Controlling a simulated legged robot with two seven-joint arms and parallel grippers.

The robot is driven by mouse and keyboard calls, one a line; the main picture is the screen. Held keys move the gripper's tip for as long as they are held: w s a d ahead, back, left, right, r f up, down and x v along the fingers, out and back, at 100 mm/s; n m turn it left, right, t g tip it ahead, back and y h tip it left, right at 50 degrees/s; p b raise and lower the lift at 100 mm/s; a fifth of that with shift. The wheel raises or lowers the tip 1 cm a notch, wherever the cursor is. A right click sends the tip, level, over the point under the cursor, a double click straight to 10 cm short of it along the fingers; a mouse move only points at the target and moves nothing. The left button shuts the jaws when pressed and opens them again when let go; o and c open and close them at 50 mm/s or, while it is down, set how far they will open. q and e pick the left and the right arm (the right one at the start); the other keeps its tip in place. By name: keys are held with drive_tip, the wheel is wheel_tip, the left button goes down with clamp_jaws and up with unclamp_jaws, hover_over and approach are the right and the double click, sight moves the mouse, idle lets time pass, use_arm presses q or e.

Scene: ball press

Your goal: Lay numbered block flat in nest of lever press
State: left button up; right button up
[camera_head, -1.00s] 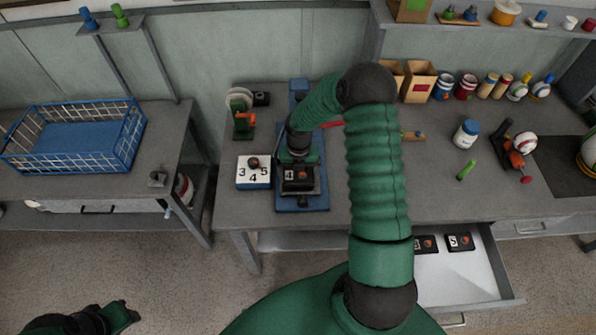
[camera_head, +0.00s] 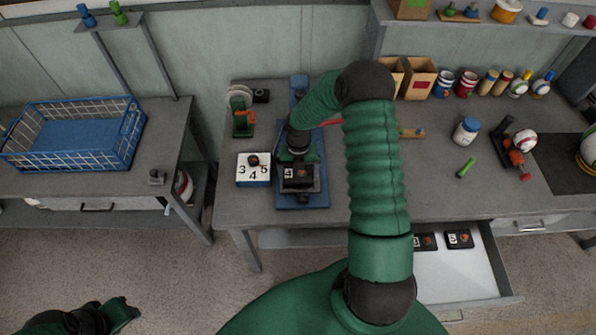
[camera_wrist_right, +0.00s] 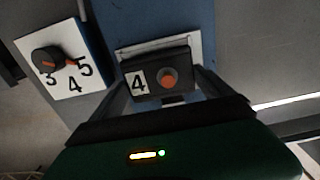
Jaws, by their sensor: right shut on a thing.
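The block is over the pale-edged nest (camera_wrist_right: 208,45) on the blue base of the lever press (camera_head: 303,201). Whether it rests on the nest floor cannot be told. My right forearm hides much of the press. My left gripper (camera_head: 122,314) is at the lower left, far from the press; its jaw state is unclear.
A white dial box (camera_head: 254,178) marked 3, 4, 5 stands just left of the press. More numbered blocks (camera_head: 459,239) lie in the open drawer (camera_head: 480,275) at the lower right. A green device (camera_head: 241,118) stands behind the dial box.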

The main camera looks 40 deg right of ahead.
sight(298, 175)
drive_tip(key=shift+r, duration=0.1)
idle(0.3)
drive_tip(key=shift+p, duration=0.3)
idle(0.4)
drive_tip(key=shift+p, duration=0.35)
drive_tip(key=shift+f+b, duration=0.4)
drive_tip(key=shift+f, duration=0.35)
drive_tip(key=o, duration=1.2)
drive_tip(key=shift+c, duration=0.2)
wheel_tip(298, 175, up, 17)
